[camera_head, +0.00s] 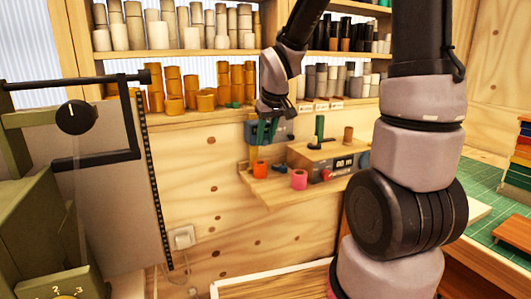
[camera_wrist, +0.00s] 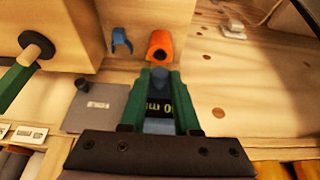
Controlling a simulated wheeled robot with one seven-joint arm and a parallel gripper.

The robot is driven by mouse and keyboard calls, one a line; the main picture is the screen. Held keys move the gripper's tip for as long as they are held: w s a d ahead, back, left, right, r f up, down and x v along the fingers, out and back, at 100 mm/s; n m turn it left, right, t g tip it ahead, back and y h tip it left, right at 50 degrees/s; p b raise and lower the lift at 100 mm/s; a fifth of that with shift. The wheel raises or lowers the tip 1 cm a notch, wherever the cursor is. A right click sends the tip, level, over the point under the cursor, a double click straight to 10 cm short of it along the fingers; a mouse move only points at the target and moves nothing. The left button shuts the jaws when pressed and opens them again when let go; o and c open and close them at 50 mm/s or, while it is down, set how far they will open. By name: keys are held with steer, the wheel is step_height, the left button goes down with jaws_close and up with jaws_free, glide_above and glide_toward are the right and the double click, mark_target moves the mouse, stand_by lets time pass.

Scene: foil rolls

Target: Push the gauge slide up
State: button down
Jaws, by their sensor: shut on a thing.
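My gripper (camera_head: 265,132) is at the wooden shelf on the wall, beside a small box. In the wrist view its green fingers (camera_wrist: 158,82) are shut on a dark piece with a lit readout, which appears to be the gauge slide (camera_wrist: 158,108). The fingers and wrist hide much of the slide, and I cannot tell its exact height. An orange roll (camera_head: 260,168) stands on the shelf just below the gripper; it also shows in the wrist view (camera_wrist: 161,46) beyond the fingertips. A blue forked piece (camera_wrist: 122,41) is beside it.
Shelves of rolls (camera_head: 207,99) are behind. A green machine (camera_head: 40,225) fills the left. A green mat (camera_head: 485,188) lies at right.

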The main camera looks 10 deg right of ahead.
steer(key=shift+w+r, duration=0.15)
steer(key=shift+r, duration=0.75)
steer(key=c, duration=0.6)
jaws_free()
steer(key=shift+c, duration=0.2)
steer(key=v, duration=1)
steer(key=shift+r, duration=0.35)
steer(key=shift+s+d, duration=0.1)
steer(key=shift+s, duration=0.15)
steer(key=s+d+r+m+t, duration=0.1)
steer(key=s+d+r+m, duration=0.1)
steer(key=s, duration=0.5)
steer(key=s+d+r+m+t+y, duration=0.1)
steer(key=s+d+r+m, duration=0.1)
steer(key=s+m, duration=0.2)
steer(key=s, duration=0.3)
steer(key=shift+s+d+t, duration=0.2)
steer(key=shift+d+t, duration=0.1)
steer(key=shift+d, duration=0.1)
